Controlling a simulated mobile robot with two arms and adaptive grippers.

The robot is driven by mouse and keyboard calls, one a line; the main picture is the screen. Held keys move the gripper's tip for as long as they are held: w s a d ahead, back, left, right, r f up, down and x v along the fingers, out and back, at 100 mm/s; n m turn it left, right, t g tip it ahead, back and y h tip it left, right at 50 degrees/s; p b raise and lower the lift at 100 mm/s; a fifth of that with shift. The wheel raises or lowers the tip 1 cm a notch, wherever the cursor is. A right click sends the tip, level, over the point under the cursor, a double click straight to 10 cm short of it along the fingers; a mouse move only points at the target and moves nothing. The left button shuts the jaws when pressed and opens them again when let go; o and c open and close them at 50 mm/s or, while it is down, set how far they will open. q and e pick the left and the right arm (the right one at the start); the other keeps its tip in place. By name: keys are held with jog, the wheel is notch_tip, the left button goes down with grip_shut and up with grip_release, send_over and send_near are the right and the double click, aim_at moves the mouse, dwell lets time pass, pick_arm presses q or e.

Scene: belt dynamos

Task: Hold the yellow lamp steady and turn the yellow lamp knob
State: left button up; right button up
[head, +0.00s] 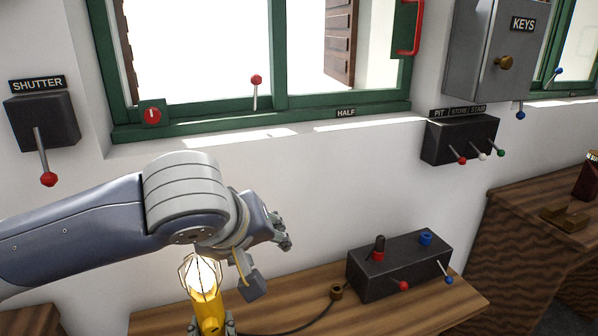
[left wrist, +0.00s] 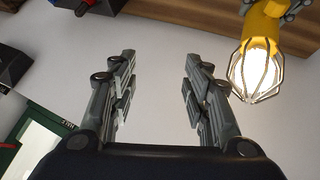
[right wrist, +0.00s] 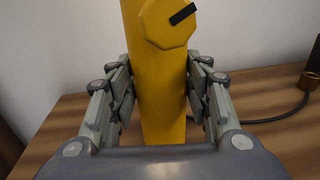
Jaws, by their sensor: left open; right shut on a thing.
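The yellow lamp (head: 208,313) stands upright low in the head view, its bulb glowing inside a wire cage (head: 203,277). My right gripper (right wrist: 160,85) is shut on the lamp's yellow body (right wrist: 158,105), one finger on each side. The yellow lamp knob (right wrist: 168,24), eight-sided with a slanted black mark, shows above these fingers in the right wrist view; the head view does not show it clearly. My left gripper (head: 268,264) is open and empty, right of and above the lamp. In the left wrist view, the lamp (left wrist: 262,32) is at top right, outside the open fingers (left wrist: 158,75).
A dark box (head: 400,268) with knobs and levers stands on the wooden bench (head: 300,288) to the right. A cable (head: 300,325) runs along the bench to a brass fitting (head: 336,291). A shutter lever box (head: 42,122) and a green window frame (head: 200,125) are on the wall.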

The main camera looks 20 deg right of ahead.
pick_arm(q)
jog(key=w+d+r+m+t+h, duration=0.1)
jog(key=w+d+r+t+h, duration=0.1)
jog(key=d+r+h, duration=0.3)
notch_tip(320, 180, up, 5)
jog(key=w+d, duration=0.1)
jog(key=d, duration=0.1)
jog(key=shift+d+f+h, duration=0.2)
jog(key=shift+d+h, duration=0.1)
jog(key=shift+d, duration=0.1)
jog(key=shift+w, duration=0.1)
jog(key=g+y, duration=0.4)
jog(key=y, duration=1)
send_near(212, 331)
jog(key=x, duration=0.8)
jog(key=shift+f, duration=0.1)
